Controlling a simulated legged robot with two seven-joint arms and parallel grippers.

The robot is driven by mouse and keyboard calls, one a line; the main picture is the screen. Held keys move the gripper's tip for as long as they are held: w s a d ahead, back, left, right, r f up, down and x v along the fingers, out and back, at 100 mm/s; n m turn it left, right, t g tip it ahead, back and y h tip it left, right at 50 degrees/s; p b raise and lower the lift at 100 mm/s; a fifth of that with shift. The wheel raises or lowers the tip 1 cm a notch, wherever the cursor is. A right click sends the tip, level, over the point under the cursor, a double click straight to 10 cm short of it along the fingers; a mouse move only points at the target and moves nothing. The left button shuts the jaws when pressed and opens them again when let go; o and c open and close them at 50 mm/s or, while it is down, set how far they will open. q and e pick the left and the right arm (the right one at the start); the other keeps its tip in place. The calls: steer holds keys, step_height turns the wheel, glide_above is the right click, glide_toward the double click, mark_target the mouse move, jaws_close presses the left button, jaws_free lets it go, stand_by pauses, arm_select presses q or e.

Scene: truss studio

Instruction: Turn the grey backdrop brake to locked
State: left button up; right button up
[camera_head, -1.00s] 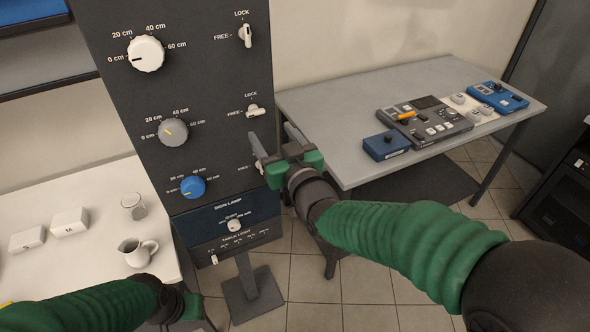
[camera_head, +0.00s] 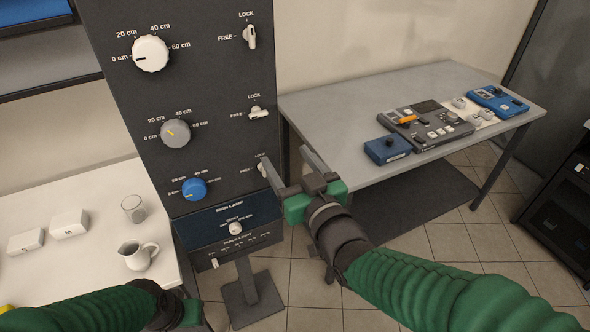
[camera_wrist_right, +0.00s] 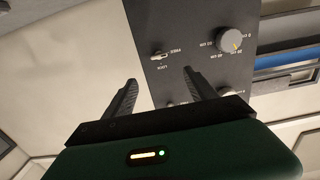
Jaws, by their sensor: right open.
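The grey backdrop brake (camera_head: 259,112) is a small white lever on the dark panel, right of the grey knob (camera_head: 175,133). It lies horizontal, along the FREE mark, with LOCK above it. In the right wrist view, which is upside down, the brake (camera_wrist_right: 159,56) shows beside the grey knob (camera_wrist_right: 230,40). My right gripper (camera_head: 288,163) is open and empty, below and to the right of the brake, apart from it. One finger partly covers the lowest brake. My left gripper (camera_head: 190,316) shows only partly at the bottom edge; its fingers cannot be made out.
The upper brake (camera_head: 250,37) stands upright toward LOCK. A white knob (camera_head: 150,53) and a blue knob (camera_head: 194,189) share the panel. A grey table (camera_head: 330,108) with control boxes stands right. A white table (camera_head: 90,215) with a jug (camera_head: 138,254) stands left.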

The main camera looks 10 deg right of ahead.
steer(key=v, duration=0.2)
steer(key=shift+s+d, duration=0.2)
steer(key=shift+s, duration=0.15)
steer(key=shift+a, duration=0.1)
